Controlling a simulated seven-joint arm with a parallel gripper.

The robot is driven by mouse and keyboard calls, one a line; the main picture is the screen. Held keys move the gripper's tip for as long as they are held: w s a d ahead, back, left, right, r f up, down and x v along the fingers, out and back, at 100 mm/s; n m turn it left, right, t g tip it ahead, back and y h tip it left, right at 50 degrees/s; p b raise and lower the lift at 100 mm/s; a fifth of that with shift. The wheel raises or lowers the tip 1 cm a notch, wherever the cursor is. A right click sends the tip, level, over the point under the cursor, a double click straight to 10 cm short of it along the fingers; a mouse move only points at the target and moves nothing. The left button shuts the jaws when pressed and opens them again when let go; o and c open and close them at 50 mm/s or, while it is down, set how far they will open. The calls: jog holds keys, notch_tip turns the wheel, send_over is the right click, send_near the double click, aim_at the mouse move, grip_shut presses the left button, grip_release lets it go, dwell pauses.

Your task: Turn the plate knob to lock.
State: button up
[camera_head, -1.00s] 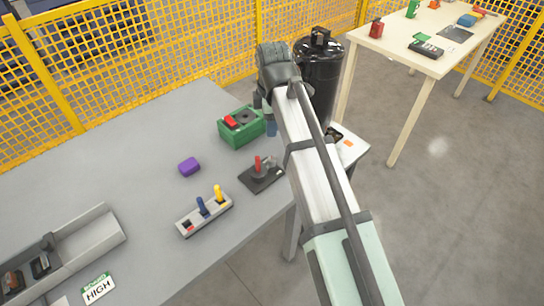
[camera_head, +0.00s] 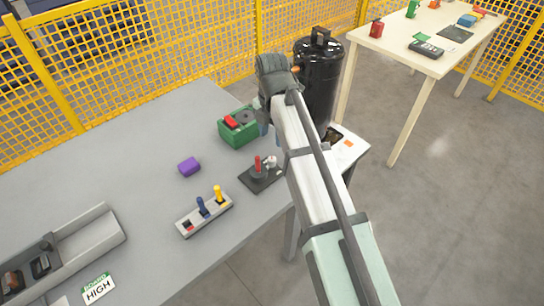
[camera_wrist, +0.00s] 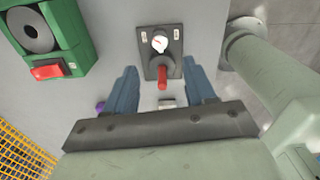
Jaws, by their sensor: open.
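A dark plate (camera_head: 247,180) lies near the right edge of the grey table, with a red lever (camera_head: 258,164) and a pale knob (camera_head: 271,161) on it. In the wrist view the plate (camera_wrist: 148,63) lies ahead of my gripper (camera_wrist: 160,68). The round white knob (camera_wrist: 159,42) has a small red mark and sits beyond the red lever (camera_wrist: 162,78). Small labels flank the knob, too small to read. My gripper is open, its two blue fingers apart on either side of the plate's near end in this view. I see nothing held between them.
A green box (camera_head: 239,127) with a red switch stands beyond the plate. A grey block with coloured levers (camera_head: 205,213) and a purple piece (camera_head: 189,167) lie to the left. A black tank (camera_head: 318,80) stands behind the arm. Bare table (camera_head: 110,150) spreads left.

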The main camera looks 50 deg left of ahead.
aim_at(272, 159)
notch_tip(272, 159, down, 10)
jog(key=shift+f, duration=0.2)
dwell(0.3)
grip_shut()
dwell(0.5)
